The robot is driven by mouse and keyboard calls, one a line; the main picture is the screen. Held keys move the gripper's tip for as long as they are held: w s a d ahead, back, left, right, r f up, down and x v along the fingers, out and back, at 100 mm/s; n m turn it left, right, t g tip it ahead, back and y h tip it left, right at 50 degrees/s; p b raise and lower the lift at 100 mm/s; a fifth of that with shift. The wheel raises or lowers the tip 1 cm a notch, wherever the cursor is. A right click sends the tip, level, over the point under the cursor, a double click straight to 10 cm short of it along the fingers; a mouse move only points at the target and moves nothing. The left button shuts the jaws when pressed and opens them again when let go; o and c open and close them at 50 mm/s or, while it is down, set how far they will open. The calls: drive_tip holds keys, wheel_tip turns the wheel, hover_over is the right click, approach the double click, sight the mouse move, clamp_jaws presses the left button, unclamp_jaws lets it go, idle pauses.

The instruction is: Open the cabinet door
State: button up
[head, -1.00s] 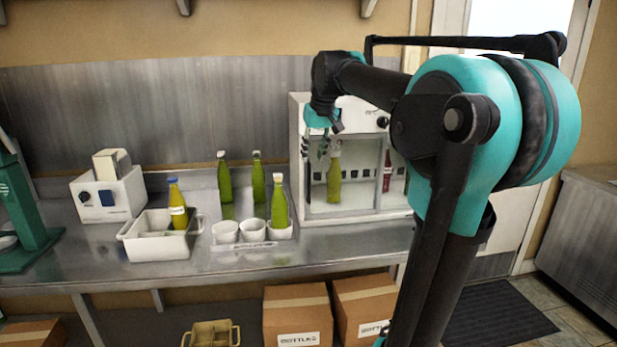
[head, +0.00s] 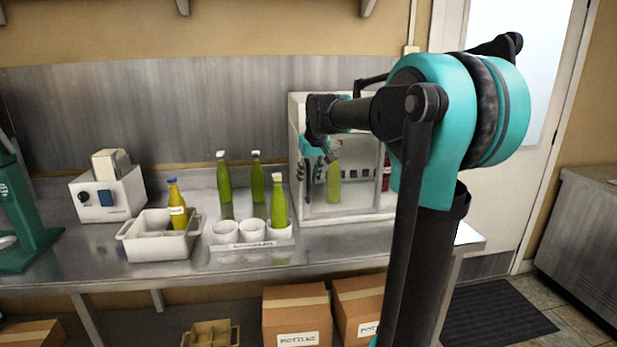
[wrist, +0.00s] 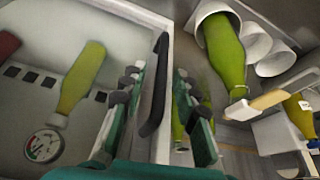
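The white cabinet (head: 296,190) with glazed front stands at the right end of the steel counter. Its door looks closed, and a green bottle (head: 334,190) shows paler behind the glass. My gripper (head: 322,172) is at the left part of the cabinet front. In the wrist view, my gripper (wrist: 160,110) has its two fingers apart, with the door's black bar handle (wrist: 155,90) between them. I cannot tell whether either finger touches the handle. Inside the cabinet, the wrist view shows the green bottle (wrist: 80,80) and a round gauge (wrist: 43,146).
Left of the cabinet are green bottles (head: 224,180) and white cups (head: 252,231) in a rack. Farther left are a white bin (head: 150,247) with a yellow bottle (head: 178,215) and a white device (head: 107,200). Cardboard boxes (head: 296,315) stand below the counter.

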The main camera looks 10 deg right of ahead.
clamp_jaws()
drive_tip(key=shift+d, duration=0.1)
drive_tip(key=d, duration=2.6)
drive_tip(key=shift+o, duration=0.7)
unclamp_jaws()
drive_tip(key=v, duration=1.2)
